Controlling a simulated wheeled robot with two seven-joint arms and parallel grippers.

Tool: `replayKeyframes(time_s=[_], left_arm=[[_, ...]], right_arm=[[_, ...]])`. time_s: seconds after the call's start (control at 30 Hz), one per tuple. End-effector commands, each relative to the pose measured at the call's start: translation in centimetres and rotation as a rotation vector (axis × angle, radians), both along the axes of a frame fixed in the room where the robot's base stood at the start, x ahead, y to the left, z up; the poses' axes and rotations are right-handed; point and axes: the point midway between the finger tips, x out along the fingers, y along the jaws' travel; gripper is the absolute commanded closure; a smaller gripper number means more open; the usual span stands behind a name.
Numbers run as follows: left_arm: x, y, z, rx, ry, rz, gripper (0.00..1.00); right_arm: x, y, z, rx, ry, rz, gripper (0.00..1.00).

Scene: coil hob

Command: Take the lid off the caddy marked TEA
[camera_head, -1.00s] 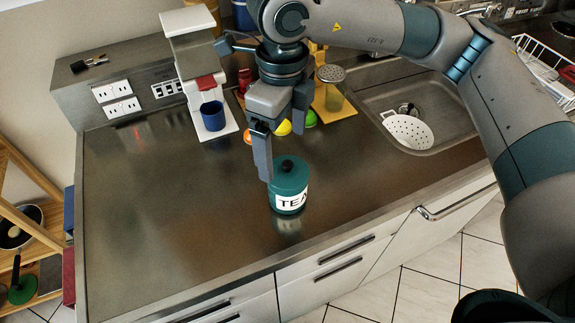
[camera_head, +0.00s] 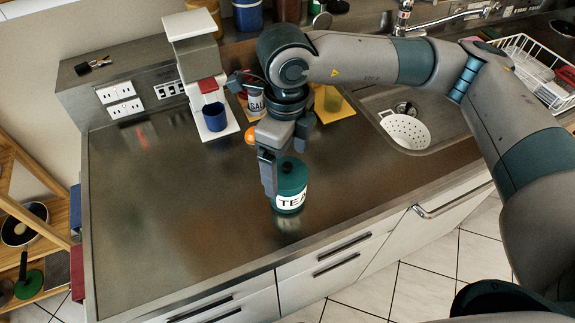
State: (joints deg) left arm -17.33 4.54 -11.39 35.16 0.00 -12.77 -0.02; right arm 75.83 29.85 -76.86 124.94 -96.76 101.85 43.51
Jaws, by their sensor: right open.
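The TEA caddy (camera_head: 290,200) is a dark green cylinder with a white label, standing upright near the front of the steel worktop. Its green lid (camera_head: 290,175) with a dark knob sits on top. My right gripper (camera_head: 281,185) points down at the caddy from above, its fingers spread. I cannot tell whether either finger touches the lid. My left gripper is out of view.
A white coffee machine (camera_head: 193,50) with a blue mug (camera_head: 214,117) stands behind left. A sink with a white colander (camera_head: 405,130) is at the right. An orange item (camera_head: 252,135) and a SALT container (camera_head: 256,102) are behind my gripper. The worktop's left side is clear.

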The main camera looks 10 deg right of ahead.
Motion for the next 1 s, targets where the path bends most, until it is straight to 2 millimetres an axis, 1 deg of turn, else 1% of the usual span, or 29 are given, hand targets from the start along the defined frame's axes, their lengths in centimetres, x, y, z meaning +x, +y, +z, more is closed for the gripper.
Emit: replayKeyframes(time_s=[0.2,0.47,0.5,0.57,0.6,0.67,1.0], left_arm=[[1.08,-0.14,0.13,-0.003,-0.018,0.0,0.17],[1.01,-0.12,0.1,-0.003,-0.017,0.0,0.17],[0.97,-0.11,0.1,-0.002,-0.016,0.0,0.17],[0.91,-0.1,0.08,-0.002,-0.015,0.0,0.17],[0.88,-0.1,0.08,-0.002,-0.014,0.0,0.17],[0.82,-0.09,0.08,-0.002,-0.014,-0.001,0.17],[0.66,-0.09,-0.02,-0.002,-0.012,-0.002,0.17]], right_arm=[[0.02,-0.01,-0.21,0.0,-0.001,0.0,0.11],[0.03,0.0,-0.18,0.001,-0.001,0.0,0.11],[0.03,0.0,-0.18,0.001,-0.001,0.0,0.16],[0.03,0.0,-0.18,0.001,-0.001,0.0,0.3],[0.03,0.0,-0.17,0.001,-0.001,0.0,0.4],[0.02,0.01,-0.17,0.001,-0.001,0.0,0.54],[0.04,0.02,-0.08,0.001,-0.001,0.0,0.55]])
